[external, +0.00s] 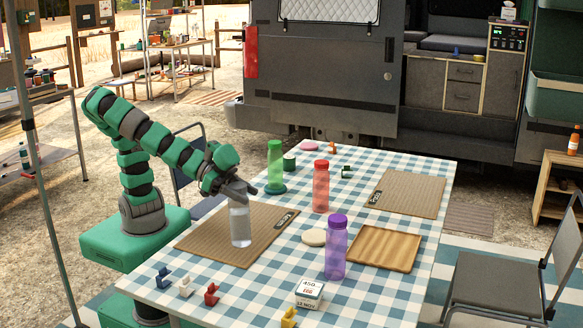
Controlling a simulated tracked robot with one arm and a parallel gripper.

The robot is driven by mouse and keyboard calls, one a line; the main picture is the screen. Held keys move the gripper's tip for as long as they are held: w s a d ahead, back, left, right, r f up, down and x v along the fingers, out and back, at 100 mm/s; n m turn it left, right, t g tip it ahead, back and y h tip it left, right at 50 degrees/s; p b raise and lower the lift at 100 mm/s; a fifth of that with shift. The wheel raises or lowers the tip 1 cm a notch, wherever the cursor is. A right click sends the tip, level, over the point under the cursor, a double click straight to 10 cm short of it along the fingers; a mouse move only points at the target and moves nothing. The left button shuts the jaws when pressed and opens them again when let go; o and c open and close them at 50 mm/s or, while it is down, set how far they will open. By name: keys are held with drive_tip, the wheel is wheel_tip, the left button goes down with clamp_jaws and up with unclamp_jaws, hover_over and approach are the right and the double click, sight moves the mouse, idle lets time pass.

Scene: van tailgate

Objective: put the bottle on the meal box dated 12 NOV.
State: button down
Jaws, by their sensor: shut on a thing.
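My gripper (238,190) is shut on the top of a clear bottle (240,226). The bottle is upright over the near-left brown mat (200,240); I cannot tell whether its base touches the mat. The meal box (310,288) is a small white box at the table's near edge, with "450" on top and "12 NOV" on its front. Its top looks bare. It stands apart from the bottle, nearer the camera and to the right.
A purple bottle (336,250) stands just behind the meal box. A red bottle (321,188) and a green bottle (275,165) stand farther back. A wooden tray (384,249), a pale disc (313,238) and small blue, white, red and yellow (289,317) pieces lie around.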

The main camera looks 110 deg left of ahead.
drive_tip(key=w+d+r+p, duration=0.4)
drive_tip(key=w+d+p, duration=0.15)
drive_tip(key=w, duration=0.45)
drive_tip(key=w+d+f+b, duration=0.2)
drive_tip(key=w, duration=0.5)
drive_tip(key=w+d+f+b, duration=0.1)
drive_tip(key=w+f+b, duration=0.1)
drive_tip(key=w, duration=0.6)
drive_tip(key=shift+w+d+f+h+b, duration=0.15)
drive_tip(key=shift+d+f+h+b, duration=0.2)
drive_tip(key=shift+f, duration=0.45)
drive_tip(key=c, duration=0.7)
unclamp_jaws()
drive_tip(key=shift+c, duration=0.2)
drive_tip(key=p+v, duration=0.3)
drive_tip(key=v, duration=0.9)
